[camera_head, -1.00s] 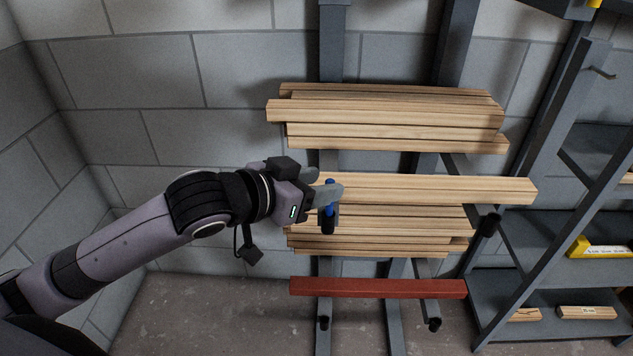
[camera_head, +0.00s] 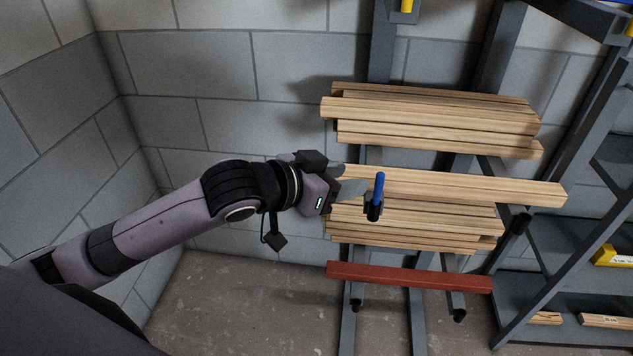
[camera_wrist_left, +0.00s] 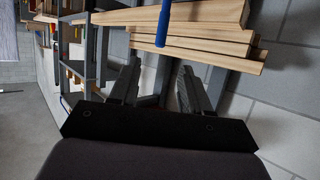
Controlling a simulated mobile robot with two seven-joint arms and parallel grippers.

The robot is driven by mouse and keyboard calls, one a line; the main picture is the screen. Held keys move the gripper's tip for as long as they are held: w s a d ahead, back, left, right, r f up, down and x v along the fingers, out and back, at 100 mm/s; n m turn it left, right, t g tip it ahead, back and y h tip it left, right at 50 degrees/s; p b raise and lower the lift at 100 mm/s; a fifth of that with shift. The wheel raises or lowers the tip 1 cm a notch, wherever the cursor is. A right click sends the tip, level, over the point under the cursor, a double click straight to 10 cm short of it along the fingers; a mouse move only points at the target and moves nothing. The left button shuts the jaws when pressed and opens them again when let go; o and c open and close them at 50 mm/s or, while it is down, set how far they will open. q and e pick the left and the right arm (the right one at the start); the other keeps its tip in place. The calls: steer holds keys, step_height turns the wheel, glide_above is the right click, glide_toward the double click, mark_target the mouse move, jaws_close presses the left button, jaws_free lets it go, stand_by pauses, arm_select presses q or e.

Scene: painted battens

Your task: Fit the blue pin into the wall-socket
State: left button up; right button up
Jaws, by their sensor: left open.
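The blue pin (camera_head: 379,188) stands nearly upright at a dark, black-tipped holder (camera_head: 374,210) in front of the stacked battens. Its lower end is hidden there, and I cannot tell how deep it sits. My left gripper (camera_head: 358,187) is open and empty, just left of the pin, with its fingers pointing toward it. In the left wrist view, the pin (camera_wrist_left: 163,24) shows beyond the open fingers (camera_wrist_left: 160,70), apart from them. I cannot tell which part is the wall-socket. My right gripper is not in view.
Pale battens (camera_head: 430,125) lie stacked on a grey rack against the block wall. A red batten (camera_head: 410,277) lies lower down. Grey shelves (camera_head: 560,265) with a yellow item (camera_head: 612,256) stand at the right. The floor (camera_head: 250,300) at lower left is clear.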

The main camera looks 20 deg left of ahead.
arm_select(q)
steer(key=s+f+n+y, duration=0.1)
steer(key=s+f, duration=0.2)
steer(key=f, duration=0.5)
steer(key=s+f+n, duration=0.1)
steer(key=s+f, duration=0.2)
steer(key=f, duration=0.5)
steer(key=s+a+f+n+g+y, duration=0.1)
steer(key=s+a+f+y, duration=0.2)
steer(key=s+f, duration=1)
steer(key=a, duration=0.2)
steer(key=shift+s+a+n+y, duration=0.3)
